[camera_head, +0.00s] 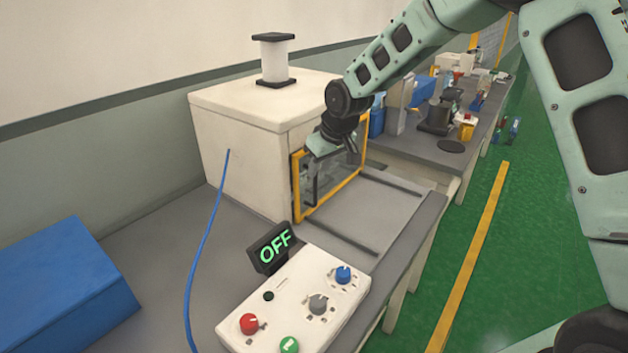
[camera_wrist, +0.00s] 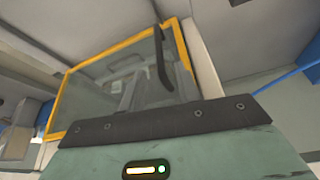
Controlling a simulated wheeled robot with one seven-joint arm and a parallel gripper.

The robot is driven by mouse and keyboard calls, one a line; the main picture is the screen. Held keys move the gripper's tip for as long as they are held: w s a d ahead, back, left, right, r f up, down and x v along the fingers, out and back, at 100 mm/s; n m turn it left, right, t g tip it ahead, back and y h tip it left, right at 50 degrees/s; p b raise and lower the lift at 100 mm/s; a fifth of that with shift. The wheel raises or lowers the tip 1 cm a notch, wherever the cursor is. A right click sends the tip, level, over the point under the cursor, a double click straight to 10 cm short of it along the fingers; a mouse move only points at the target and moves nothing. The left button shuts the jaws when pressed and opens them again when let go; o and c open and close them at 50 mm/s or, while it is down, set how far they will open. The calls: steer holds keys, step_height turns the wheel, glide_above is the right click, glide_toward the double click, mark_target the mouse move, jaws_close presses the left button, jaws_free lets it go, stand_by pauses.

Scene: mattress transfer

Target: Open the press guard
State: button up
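The press is a white box (camera_head: 235,155) on the grey bench. Its guard, a clear panel in a yellow frame (camera_head: 330,200), stands upright across the front opening. I cannot tell whether there is a gap at its edge. My gripper (camera_head: 323,180) is right in front of the panel and hides part of it. In the wrist view the yellow frame (camera_wrist: 92,55) fills the upper left, and a dark bar-shaped handle (camera_wrist: 160,58) shows near its right side. The fingers are hard to make out, so whether they are open or around the handle is unclear.
A blue block (camera_head: 60,285) lies at the left. Dark rails (camera_head: 340,236) cross the bench before the guard.

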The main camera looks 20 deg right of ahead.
mark_target(314, 182)
steer(key=p+x, duration=0.1)
steer(key=x, duration=0.6)
steer(key=shift+a, duration=0.1)
jaws_close()
